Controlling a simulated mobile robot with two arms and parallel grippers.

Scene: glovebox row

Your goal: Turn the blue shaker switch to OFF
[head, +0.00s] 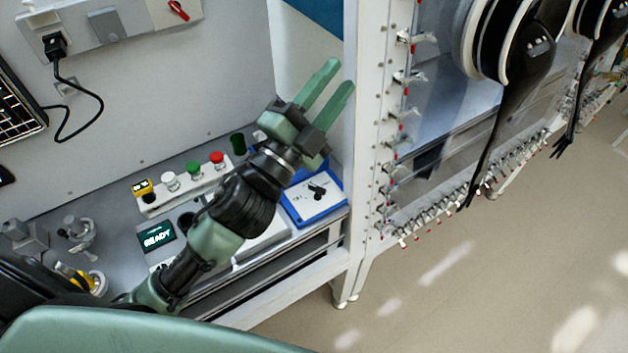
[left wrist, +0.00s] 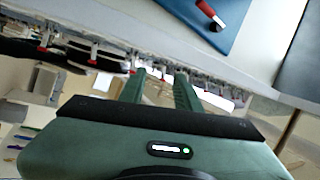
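The blue shaker (head: 312,207) is a low blue box with a white top at the right end of the bench in the head view. A black rotary knob (head: 317,191) sits on its top; I cannot read the switch markings. My left gripper (head: 339,77) is above and beyond the shaker, beside the white frame post, apart from the knob. Its two green fingers are spread and empty. The fingers also show in the left wrist view (left wrist: 160,77), with nothing between them. My left forearm covers part of the bench left of the shaker. My right gripper is not in view.
A button strip (head: 190,188) with white, green and red buttons and a READY display (head: 157,236) stand left of my arm. The white post (head: 360,150) and a glovebox with black gloves (head: 515,90) are at the right. A red-handled switch (head: 178,10) is on the back wall.

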